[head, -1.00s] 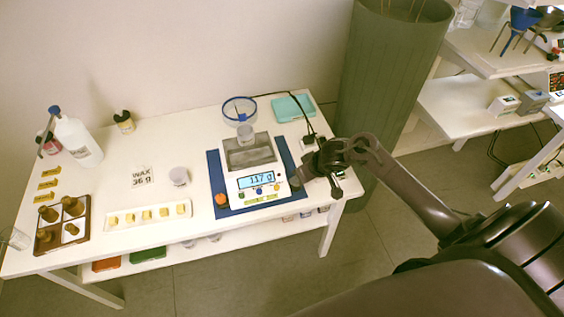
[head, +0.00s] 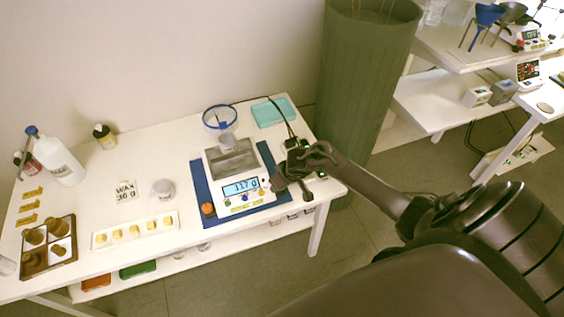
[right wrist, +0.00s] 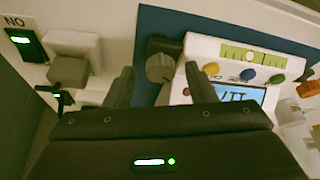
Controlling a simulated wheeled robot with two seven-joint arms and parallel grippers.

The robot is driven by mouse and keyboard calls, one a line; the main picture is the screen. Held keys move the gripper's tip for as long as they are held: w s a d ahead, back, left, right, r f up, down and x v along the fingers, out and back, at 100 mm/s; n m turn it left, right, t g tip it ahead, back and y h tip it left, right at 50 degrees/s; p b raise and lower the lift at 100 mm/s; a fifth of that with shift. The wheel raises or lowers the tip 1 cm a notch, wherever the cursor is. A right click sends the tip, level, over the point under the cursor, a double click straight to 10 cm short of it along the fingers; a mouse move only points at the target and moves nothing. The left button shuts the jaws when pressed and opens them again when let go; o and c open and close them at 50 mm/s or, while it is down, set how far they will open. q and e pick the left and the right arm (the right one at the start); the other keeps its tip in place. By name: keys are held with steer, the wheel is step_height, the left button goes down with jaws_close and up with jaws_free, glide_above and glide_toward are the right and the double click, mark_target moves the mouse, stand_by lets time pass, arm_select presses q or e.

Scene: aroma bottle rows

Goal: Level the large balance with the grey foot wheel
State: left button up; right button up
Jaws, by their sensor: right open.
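The large balance (head: 246,205) stands on a blue mat (head: 196,181), with a clear cup on its pan and a lit display. An orange foot wheel (head: 208,210) is at its front left corner. The grey foot wheel (right wrist: 160,68) shows in the right wrist view beside the balance's corner. My right gripper (right wrist: 161,80) is open, with its fingers on either side of the wheel in that view; contact is not clear. In the head view the gripper (head: 279,188) is at the balance's right front corner and hides the wheel. A yellow-green level vial (right wrist: 252,56) with a pale bubble is on the front panel. My left gripper is not in view.
Black adapters and cables (head: 293,143) lie right of the balance, with grey and white blocks (right wrist: 70,70) near the gripper's left finger. A teal box (head: 273,111) is behind. A white tray of wax pieces (head: 102,240) and a cup (head: 163,189) stand left.

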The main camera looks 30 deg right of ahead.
steer(key=shift+c, duration=0.4)
steer(key=c, duration=0.9)
